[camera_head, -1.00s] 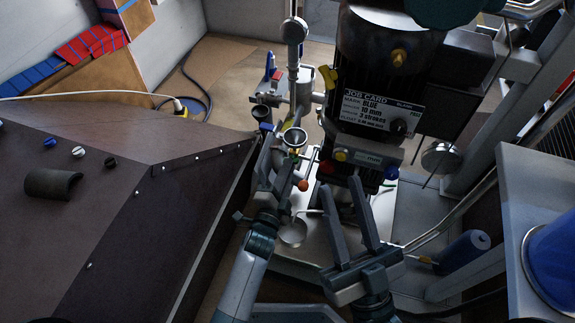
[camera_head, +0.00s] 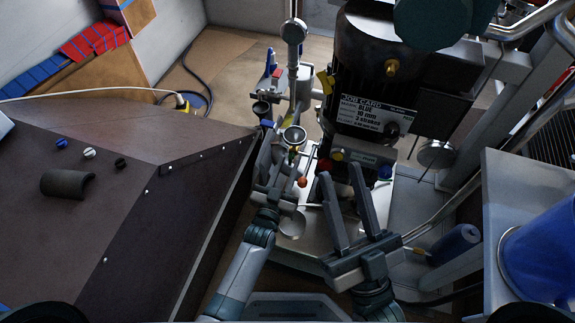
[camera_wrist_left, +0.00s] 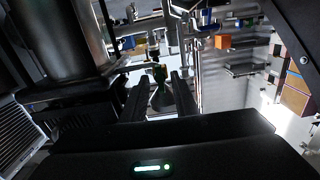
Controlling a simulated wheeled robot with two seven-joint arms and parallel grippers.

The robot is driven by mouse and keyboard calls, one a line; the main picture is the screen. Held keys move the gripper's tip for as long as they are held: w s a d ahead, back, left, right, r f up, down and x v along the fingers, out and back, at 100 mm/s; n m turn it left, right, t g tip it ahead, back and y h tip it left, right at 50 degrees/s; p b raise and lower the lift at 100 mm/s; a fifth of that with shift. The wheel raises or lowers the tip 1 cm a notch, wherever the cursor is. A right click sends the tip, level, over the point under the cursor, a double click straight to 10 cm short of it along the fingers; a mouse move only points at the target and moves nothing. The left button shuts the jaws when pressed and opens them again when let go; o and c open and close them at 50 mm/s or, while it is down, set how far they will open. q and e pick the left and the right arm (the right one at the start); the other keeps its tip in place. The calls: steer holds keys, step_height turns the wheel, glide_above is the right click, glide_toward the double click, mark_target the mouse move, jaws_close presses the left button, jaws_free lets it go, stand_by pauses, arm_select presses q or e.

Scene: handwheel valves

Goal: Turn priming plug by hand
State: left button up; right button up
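I cannot tell for certain which part is the priming plug. My left gripper (camera_head: 282,155) is at this pipework, fingers pointing up and away. In the left wrist view its fingers (camera_wrist_left: 159,92) are apart, with a dark green piece (camera_wrist_left: 159,98) with an orange top between or just beyond them. I cannot tell if they touch it. My right gripper (camera_head: 341,174) is open and empty in front of the motor's base.
The black motor (camera_head: 360,70) carries a job card (camera_head: 366,112) reading BLUE. A dark bench (camera_head: 170,220) fills the left; a blue bucket (camera_head: 540,262) stands at right.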

arm_select(q)
steer(key=shift+s, duration=0.1)
steer(key=shift+p+v, duration=0.85)
steer(key=shift+v, duration=0.7)
steer(key=p+v, duration=0.1)
steer(key=v, duration=0.1)
steer(key=shift+s+a, duration=0.1)
steer(key=shift+s, duration=0.25)
steer(key=shift+s, duration=0.1)
steer(key=v, duration=1.7)
steer(key=shift+p, duration=0.35)
steer(key=shift+s+a+r, duration=0.1)
